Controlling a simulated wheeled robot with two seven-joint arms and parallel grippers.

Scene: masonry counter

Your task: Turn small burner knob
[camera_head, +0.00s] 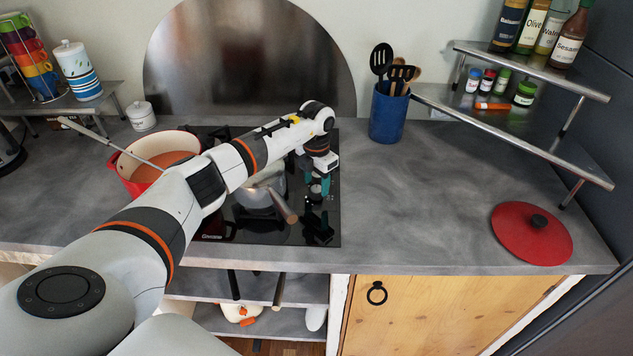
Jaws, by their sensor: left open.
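The black glass hob (270,232) is set in the grey counter. My left arm comes in from the left across it. My left gripper (319,188) points down over the hob's right side, with teal fingertips. It is open and no object shows between its fingers. Small dark shapes sit around the fingertips, but I cannot tell which is the small burner knob or whether the fingers touch it. A metal saucepan (255,197) with a wooden handle (284,206) stands on the hob just left of the gripper, partly hidden by my arm. My right gripper is not in view.
A red pot (128,168) with orange contents stands left of the hob. A blue utensil holder (389,113) stands behind, right of the hob. The counter between hob and lid is clear.

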